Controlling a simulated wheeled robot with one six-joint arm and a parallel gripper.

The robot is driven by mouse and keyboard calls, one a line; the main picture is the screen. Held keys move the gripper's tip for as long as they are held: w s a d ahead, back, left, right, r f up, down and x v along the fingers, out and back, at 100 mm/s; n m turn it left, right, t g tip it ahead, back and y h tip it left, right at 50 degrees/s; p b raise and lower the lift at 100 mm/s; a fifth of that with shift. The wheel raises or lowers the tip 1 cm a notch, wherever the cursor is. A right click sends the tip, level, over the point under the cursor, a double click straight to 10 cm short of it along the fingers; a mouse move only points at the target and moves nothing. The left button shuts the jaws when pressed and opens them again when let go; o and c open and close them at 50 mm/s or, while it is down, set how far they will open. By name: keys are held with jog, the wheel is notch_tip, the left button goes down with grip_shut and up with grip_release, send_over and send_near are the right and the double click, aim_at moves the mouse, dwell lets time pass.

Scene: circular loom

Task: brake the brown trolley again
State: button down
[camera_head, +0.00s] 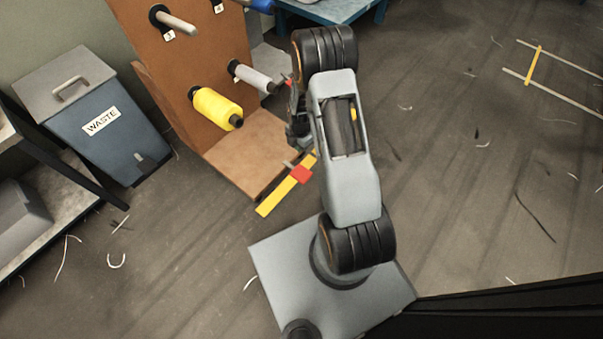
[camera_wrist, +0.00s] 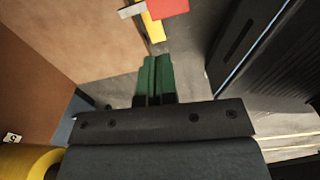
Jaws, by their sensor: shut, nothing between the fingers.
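The brown trolley (camera_head: 207,60) is an upright brown board with pegs on a flat brown base (camera_head: 262,160). A red pedal-like block (camera_head: 301,174) with a short grey bar shows at the base's right edge, over a yellow strip (camera_head: 276,198). In the wrist view the red block (camera_wrist: 167,8) is at the top, beyond my fingertips; I cannot tell whether it is up or down. My gripper (camera_wrist: 154,62) has green fingers, shut together and empty, short of the red block. In the head view my gripper (camera_head: 298,130) is partly hidden by my arm, beside the trolley.
A yellow spool (camera_head: 217,106) and a pale spool (camera_head: 252,77) stick out from the board near my arm. A blue waste bin (camera_head: 100,130) and a shelf (camera_head: 50,230) stand at left. A blue-framed table (camera_head: 335,10) is at the back. Open floor with thread scraps lies right.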

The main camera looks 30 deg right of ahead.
aim_at(302, 174)
jog(key=f, duration=0.1)
jog(key=f+n, duration=0.1)
jog(key=f, duration=0.1)
jog(key=shift+s+d+f+n, duration=0.2)
jog(key=shift+d+f+n, duration=0.05)
jog(key=shift+f+n, duration=0.05)
notch_tip(302, 174, down, 14)
jog(key=b, duration=0.6)
jog(key=shift+w, duration=0.1)
jog(key=f+b, duration=0.3)
jog(key=f, duration=0.1)
jog(key=shift+s+b, duration=0.25)
jog(key=shift+b, duration=0.05)
jog(key=shift+r, duration=0.1)
